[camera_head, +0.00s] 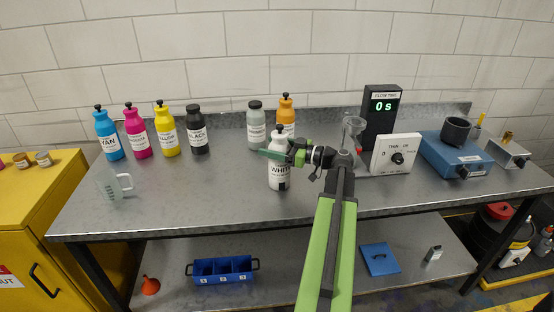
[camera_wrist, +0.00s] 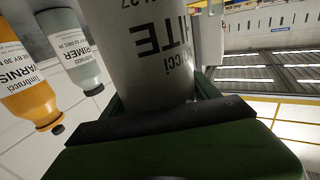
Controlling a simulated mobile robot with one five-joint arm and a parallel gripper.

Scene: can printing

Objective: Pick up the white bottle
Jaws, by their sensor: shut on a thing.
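The white bottle (camera_head: 279,178), with a dark cap and a label reading "WHITE", stands upright in the middle of the metal table in the head view. My gripper (camera_head: 276,153) is shut on its upper part. The far jaw is partly hidden by the bottle.
The grey primer bottle (camera_head: 256,127) and orange varnish bottle (camera_head: 286,115) stand close behind. Cyan, magenta, yellow and black bottles (camera_head: 166,132) stand at the back left, near a clear jug (camera_head: 112,184). A flow-time display (camera_head: 383,115), dial box (camera_head: 397,154) and blue device (camera_head: 455,155) stand right.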

